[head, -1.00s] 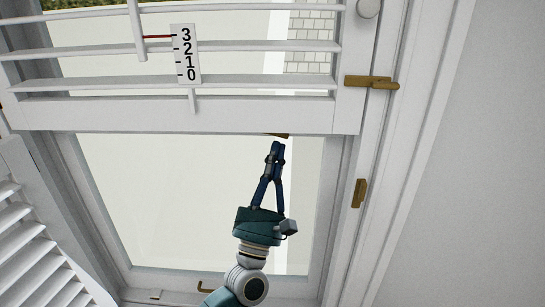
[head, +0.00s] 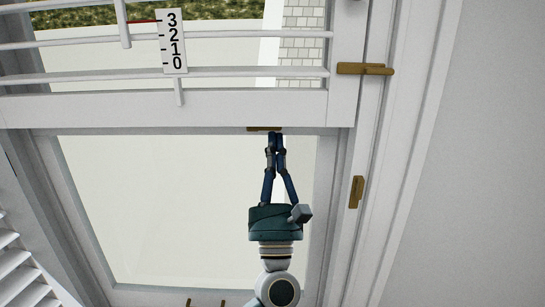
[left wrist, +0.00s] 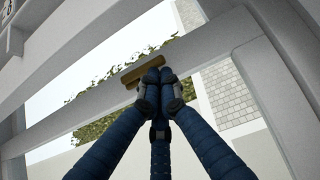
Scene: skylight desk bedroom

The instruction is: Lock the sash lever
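A small brass bar (head: 264,129) sits at the lower edge of the white rail below the slats. It also shows in the left wrist view (left wrist: 138,75), lying along the rail. I take it as the sash lever, though its shape is partly hidden. My left gripper (head: 275,135) is below it with its fingertips together, close to the bar's right end. In the left wrist view the closed fingertips (left wrist: 154,76) overlap the bar's right end; I cannot tell if they touch it. Nothing is seen between them. My right gripper is not in view.
A brass latch (head: 365,69) crosses the right frame joint, and a brass catch (head: 357,192) sits lower on that frame. A numbered white scale (head: 172,42) hangs among the slats. A louvred shutter (head: 22,265) stands at lower left. Plain wall (head: 475,170) fills the right.

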